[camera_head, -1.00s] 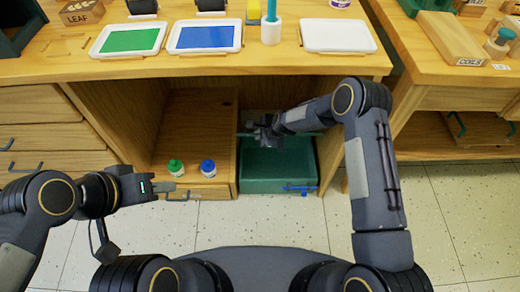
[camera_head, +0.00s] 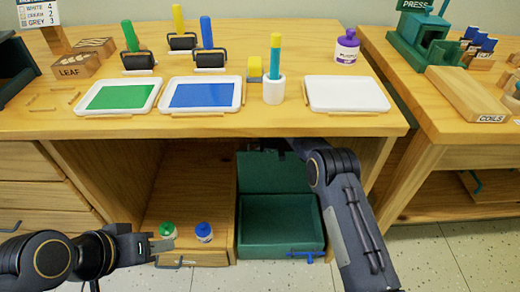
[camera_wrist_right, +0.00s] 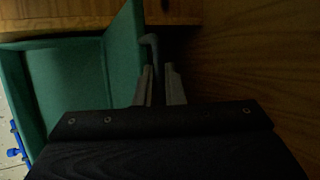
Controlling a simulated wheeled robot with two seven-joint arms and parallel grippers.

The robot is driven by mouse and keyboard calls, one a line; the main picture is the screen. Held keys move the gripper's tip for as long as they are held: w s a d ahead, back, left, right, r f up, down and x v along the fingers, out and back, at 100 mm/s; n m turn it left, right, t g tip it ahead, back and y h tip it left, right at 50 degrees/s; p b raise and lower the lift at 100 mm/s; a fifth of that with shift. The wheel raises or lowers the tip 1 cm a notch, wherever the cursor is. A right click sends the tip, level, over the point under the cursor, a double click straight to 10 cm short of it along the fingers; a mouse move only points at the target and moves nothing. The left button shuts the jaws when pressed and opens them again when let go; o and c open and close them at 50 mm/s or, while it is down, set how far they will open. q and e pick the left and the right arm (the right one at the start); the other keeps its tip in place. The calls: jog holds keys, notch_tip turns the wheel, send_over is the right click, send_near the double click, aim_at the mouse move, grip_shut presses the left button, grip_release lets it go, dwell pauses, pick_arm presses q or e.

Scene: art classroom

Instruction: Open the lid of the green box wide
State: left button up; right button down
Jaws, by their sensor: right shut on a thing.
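The green box (camera_head: 282,245) stands low under the table's shelf opening. Its lid (camera_head: 270,174) is raised and stands about upright at the back, showing the box's empty inside. A blue latch (camera_head: 306,254) is on its front. In the right wrist view the lid (camera_wrist_right: 124,62) stands left of my right gripper (camera_wrist_right: 160,75), whose fingers are shut on a grey bar-like handle (camera_wrist_right: 150,42) beside the lid. In the head view the right fingers are hidden under the tabletop. My left gripper (camera_head: 165,246) hovers in front of the small bottles; its opening is unclear.
The tabletop (camera_head: 260,125) overhangs the box. A green-capped bottle (camera_head: 168,231) and a blue-capped bottle (camera_head: 204,232) stand on the wooden shelf left of the box. A wooden side wall is close to the right gripper. Paint trays and rollers are on the table.

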jog(key=shift+w+f, duration=0.15)
jog(key=shift+w, duration=0.45)
jog(key=shift+d, duration=0.1)
jog(key=c, duration=1.6)
grip_release()
jog(key=shift+o, duration=0.4)
jog(key=shift+s+f, duration=0.1)
